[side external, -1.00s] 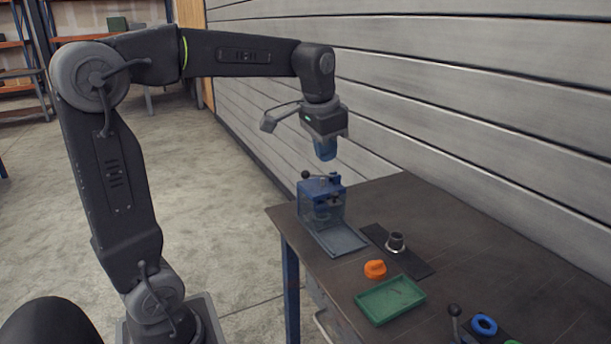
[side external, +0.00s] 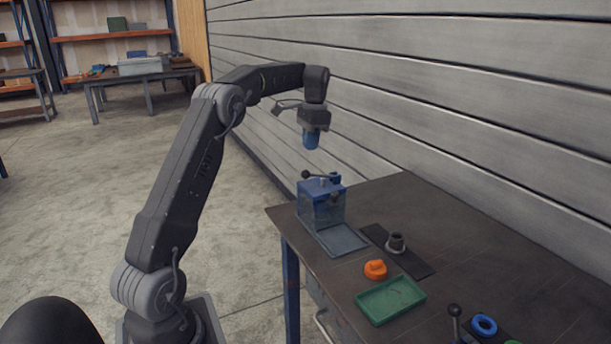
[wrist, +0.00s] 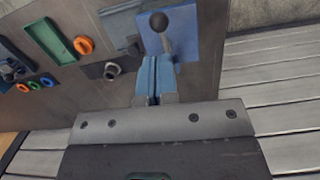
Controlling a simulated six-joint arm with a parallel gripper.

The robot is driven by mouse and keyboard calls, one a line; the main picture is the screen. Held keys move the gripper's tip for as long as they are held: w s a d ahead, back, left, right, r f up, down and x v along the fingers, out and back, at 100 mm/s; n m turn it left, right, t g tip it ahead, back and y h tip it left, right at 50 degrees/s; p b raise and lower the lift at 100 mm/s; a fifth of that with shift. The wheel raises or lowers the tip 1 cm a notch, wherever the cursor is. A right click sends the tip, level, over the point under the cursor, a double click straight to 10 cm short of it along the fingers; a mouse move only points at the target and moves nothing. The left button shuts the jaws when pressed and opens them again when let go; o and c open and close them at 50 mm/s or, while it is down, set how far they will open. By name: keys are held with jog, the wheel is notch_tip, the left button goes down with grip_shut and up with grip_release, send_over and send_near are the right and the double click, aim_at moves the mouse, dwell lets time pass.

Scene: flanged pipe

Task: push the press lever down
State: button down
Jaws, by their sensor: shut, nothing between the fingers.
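The blue press (side external: 321,205) stands at the far left corner of the table. Its lever, a thin rod with a black ball knob (side external: 306,174), lies along the top, with the knob at the left. In the wrist view the knob (wrist: 158,21) shows over the blue press top (wrist: 178,33). My gripper (side external: 311,147) has blue fingers pointing down. It is above the press and apart from it. In the wrist view its fingers (wrist: 155,72) are together, with nothing held, and partly cover the press and the foot of the lever.
A grey tray plate (side external: 341,240) lies in front of the press. A dark strip with a grey flanged pipe (side external: 396,242), an orange part (side external: 375,269) and a green tray (side external: 390,300) are nearer. A blue ring (side external: 484,324) and another black-knobbed lever (side external: 454,311) stand at the front. The wall runs behind.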

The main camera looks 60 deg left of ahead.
jog(key=shift+s+f, duration=0.2)
jog(key=shift+f, duration=1.5)
jog(key=shift+s+f, duration=0.15)
jog(key=shift+f, duration=1.65)
